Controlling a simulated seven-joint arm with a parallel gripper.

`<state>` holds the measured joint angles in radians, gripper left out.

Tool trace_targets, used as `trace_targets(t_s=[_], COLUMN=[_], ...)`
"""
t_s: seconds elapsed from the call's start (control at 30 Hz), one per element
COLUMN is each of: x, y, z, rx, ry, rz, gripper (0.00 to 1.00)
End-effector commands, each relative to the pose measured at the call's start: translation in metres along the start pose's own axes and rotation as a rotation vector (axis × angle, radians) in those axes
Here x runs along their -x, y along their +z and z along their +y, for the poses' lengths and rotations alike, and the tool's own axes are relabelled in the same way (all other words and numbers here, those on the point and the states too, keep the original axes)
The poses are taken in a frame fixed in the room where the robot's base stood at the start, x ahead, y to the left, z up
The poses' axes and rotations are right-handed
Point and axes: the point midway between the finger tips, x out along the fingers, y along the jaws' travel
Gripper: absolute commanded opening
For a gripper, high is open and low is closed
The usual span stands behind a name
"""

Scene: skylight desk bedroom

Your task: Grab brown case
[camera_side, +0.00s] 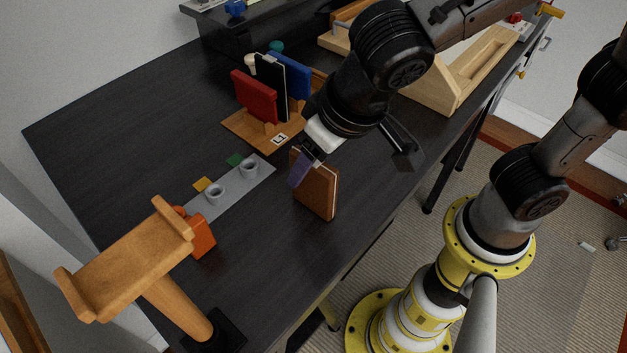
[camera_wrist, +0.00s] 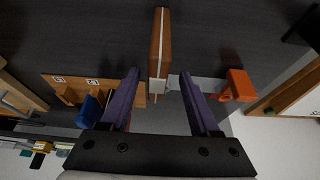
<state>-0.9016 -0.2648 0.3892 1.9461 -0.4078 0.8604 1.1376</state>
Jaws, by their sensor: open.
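The brown case (camera_side: 318,192) stands upright on the dark desk, a thin block with pale edges. In the wrist view the case (camera_wrist: 160,38) shows edge-on, and its near end lies between the two purple fingers with a gap on each side. My gripper (camera_side: 303,167) is at the top of the case in the side view, one purple finger showing in front of its upper left part. The gripper (camera_wrist: 160,74) is open and holds nothing. The other finger is mostly hidden in the side view.
A wooden rack (camera_side: 241,129) holds red, black and blue cases behind. A grey strip (camera_side: 225,196) with two small cups lies to the left. A wooden stand (camera_side: 130,262) with an orange block (camera_side: 203,239) is at front left. A wooden tray (camera_side: 453,91) is at back right.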

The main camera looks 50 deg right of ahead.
Motion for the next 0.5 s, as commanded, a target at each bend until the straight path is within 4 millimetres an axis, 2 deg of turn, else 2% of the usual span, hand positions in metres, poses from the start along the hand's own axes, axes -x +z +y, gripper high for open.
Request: trace_targets(t_s=[0.23,0.5], x=[-0.036,-0.044], y=[0.004,0.004], z=[0.004,0.003], rx=[0.000,0.000], ry=[0.004,0.001], rz=[-0.003,-0.001], gripper=[0.62,0.62])
